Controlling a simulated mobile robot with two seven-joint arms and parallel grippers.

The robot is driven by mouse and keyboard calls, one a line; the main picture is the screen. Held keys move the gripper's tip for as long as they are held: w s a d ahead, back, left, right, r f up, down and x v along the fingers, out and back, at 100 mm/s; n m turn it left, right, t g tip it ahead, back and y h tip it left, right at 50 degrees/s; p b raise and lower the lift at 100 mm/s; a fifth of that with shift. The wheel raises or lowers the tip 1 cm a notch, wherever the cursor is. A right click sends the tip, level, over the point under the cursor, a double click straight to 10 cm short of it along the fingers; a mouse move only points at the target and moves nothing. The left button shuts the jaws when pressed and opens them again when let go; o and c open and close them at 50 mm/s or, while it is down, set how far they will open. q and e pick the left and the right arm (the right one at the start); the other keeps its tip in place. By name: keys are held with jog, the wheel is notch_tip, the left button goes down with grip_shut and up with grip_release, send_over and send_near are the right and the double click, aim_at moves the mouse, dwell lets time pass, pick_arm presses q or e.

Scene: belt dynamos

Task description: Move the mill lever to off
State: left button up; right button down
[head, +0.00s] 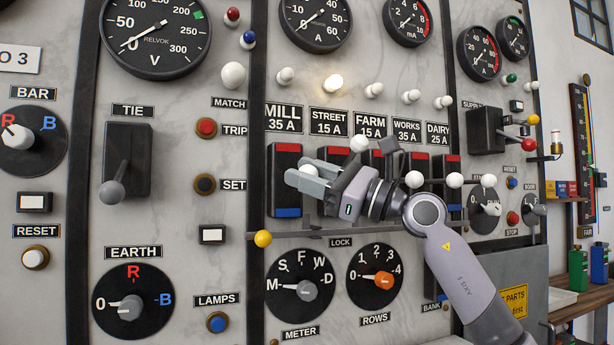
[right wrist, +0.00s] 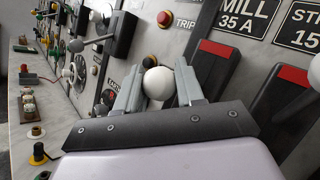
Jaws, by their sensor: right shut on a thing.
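The mill lever's plate (head: 285,193) is black with a red top end and a blue bottom end, under the MILL 35 A label (head: 284,117). The lever ends in a white ball (right wrist: 159,83). My right gripper (head: 304,178) is at the mill plate, its two fingers shut on this ball, one on each side in the right wrist view. The ball is about level with the plate's middle in the head view. The lever's stem is mostly hidden behind the fingers. My left gripper is not in view.
Just right, the street lever's white ball (head: 360,143) stands higher than the other balls, such as this one (head: 413,179). A horizontal lock bar with a yellow knob (head: 263,239) runs below the plates. The meter dial (head: 300,286) is underneath.

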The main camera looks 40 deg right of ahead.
jog(key=shift+w+a+f, duration=0.15)
jog(key=shift+f, duration=0.35)
jog(key=c, duration=0.7)
grip_release()
jog(key=shift+c, duration=0.2)
jog(key=shift+r, duration=0.1)
jog(key=b+v, duration=0.2)
jog(key=v, duration=0.5)
jog(key=shift+s, duration=0.2)
